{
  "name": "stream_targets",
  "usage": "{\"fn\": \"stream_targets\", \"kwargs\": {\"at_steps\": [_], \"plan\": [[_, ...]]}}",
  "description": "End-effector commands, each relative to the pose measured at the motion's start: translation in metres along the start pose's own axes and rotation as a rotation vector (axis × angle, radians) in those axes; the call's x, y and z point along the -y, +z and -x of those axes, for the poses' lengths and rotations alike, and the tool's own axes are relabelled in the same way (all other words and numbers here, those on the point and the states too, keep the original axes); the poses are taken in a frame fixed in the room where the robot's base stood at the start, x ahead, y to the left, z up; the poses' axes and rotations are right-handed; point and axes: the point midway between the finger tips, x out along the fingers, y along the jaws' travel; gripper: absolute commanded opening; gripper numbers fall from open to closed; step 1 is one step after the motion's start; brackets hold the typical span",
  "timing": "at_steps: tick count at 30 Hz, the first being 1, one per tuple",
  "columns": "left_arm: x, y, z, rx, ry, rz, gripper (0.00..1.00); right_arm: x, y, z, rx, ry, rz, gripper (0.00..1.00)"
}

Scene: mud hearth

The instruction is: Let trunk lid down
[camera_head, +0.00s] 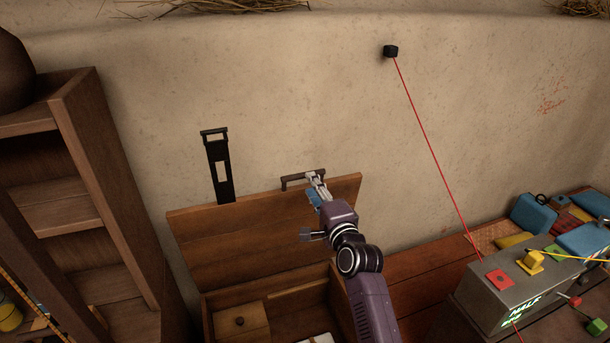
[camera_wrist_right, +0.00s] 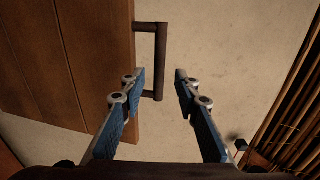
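The wooden trunk lid (camera_head: 235,240) stands open, raised against the wall behind the trunk (camera_head: 300,315). A dark handle (camera_head: 290,181) sticks up from the lid's upper edge, and a black slotted hasp (camera_head: 219,170) stands up to its left. My right gripper (camera_head: 316,184) is at the right end of the handle. In the right wrist view its fingers (camera_wrist_right: 160,85) are open, and the handle (camera_wrist_right: 161,60) reaches down between the fingertips. I cannot tell whether they touch it. The lid (camera_wrist_right: 75,60) also shows there. My left gripper is not in view.
A wooden shelf (camera_head: 78,195) stands close on the left. To the right, a grey box (camera_head: 500,300) with coloured parts stands near blue and yellow cushions. A red line (camera_head: 430,140) runs from a black wall block (camera_head: 391,51) to that box.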

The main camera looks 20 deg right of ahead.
Motion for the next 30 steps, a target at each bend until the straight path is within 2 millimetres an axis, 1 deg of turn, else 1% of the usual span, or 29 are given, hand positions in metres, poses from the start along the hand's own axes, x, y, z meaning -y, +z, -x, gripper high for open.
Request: {"fn": "stream_targets", "kwargs": {"at_steps": [1,6,12,18,26,30], "plan": [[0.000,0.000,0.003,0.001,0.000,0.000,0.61,0.003,0.000,-0.007,0.001,0.001,0.002,0.29],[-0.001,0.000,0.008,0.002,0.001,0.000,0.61,0.002,0.000,-0.032,0.001,0.001,0.005,0.29],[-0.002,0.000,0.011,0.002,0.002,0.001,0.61,0.000,0.000,-0.054,0.001,0.003,0.005,0.29],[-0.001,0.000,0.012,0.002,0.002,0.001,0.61,0.000,0.000,-0.062,0.001,0.003,0.005,0.29],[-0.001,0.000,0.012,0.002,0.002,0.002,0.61,-0.001,0.000,-0.063,0.001,0.003,0.006,0.29],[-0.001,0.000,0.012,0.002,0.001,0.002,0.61,-0.001,0.000,-0.063,0.001,0.003,0.006,0.15]]}}
